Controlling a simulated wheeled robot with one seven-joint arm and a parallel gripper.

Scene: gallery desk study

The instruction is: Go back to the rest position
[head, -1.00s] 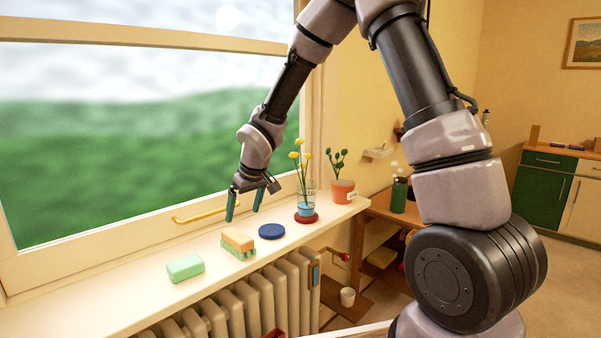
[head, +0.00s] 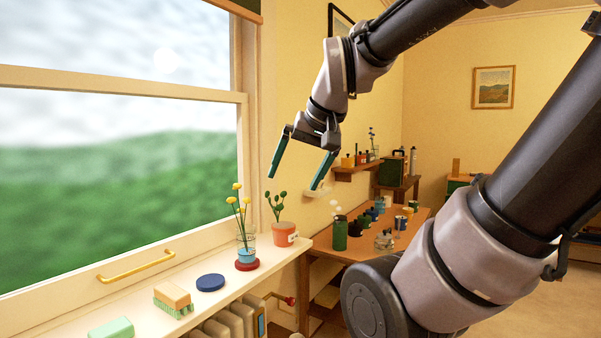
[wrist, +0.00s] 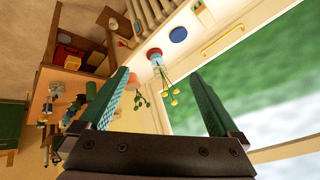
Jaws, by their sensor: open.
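My gripper (head: 301,164) is open and empty in the head view, raised in the air above the right end of the windowsill. Its two teal fingers are spread wide and point down. In the wrist view my gripper (wrist: 160,100) also has nothing between its fingers. The glass vase with yellow flowers (head: 247,238) stands on a red coaster (head: 247,264) on the sill, below and left of the gripper. The plant in the terracotta pot (head: 284,233) stands beside it, below the gripper.
The windowsill (head: 225,302) also holds a blue disc (head: 211,282), a brush (head: 173,299) and a green block (head: 112,328). A wooden desk (head: 352,250) with a green bottle (head: 340,234) and several jars stands behind. A wall shelf (head: 352,172) is right of the gripper.

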